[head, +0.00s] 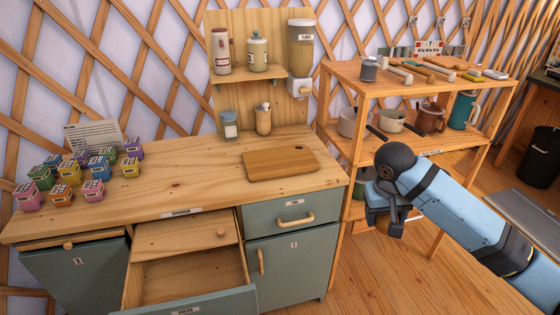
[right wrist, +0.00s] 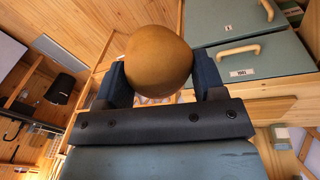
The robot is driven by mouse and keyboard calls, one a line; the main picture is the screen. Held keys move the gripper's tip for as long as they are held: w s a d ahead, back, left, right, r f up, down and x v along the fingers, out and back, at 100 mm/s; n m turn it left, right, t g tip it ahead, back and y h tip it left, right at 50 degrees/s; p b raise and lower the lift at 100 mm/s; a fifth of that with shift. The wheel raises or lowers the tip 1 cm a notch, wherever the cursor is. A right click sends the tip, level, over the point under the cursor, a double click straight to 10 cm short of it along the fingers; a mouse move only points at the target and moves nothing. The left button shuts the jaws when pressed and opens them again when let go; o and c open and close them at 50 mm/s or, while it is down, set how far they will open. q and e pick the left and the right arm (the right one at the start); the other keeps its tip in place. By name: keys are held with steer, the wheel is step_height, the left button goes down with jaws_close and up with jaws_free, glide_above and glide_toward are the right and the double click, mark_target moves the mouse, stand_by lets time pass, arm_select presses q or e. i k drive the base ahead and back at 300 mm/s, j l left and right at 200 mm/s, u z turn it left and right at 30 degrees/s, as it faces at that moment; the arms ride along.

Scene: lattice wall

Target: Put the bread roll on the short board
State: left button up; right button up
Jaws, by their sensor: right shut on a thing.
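The bread roll (right wrist: 158,58) is a round brown ball in the right wrist view, between the two dark fingers of my right gripper (right wrist: 158,80), which is shut on it. In the head view my right gripper (head: 384,218) hangs in front of the shelf unit, right of the counter and apart from it; I cannot make out the roll there. A wooden board (head: 280,163) lies flat and bare on the right part of the counter top. It is the only board I see lying on the counter. My left gripper is not in view.
The counter (head: 180,188) is clear between the board and several small coloured boxes (head: 92,163) at left. A drawer (head: 190,275) is pulled open below. Pots stand on the shelf unit (head: 425,85).

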mark_target(281, 162)
steer(key=i+l, duration=0.15)
steer(key=l, duration=0.2)
steer(key=i+l+u, duration=0.1)
steer(key=l, duration=0.3)
steer(key=i+l, duration=0.25)
steer(key=i+l+u, duration=0.15)
steer(key=l, duration=0.35)
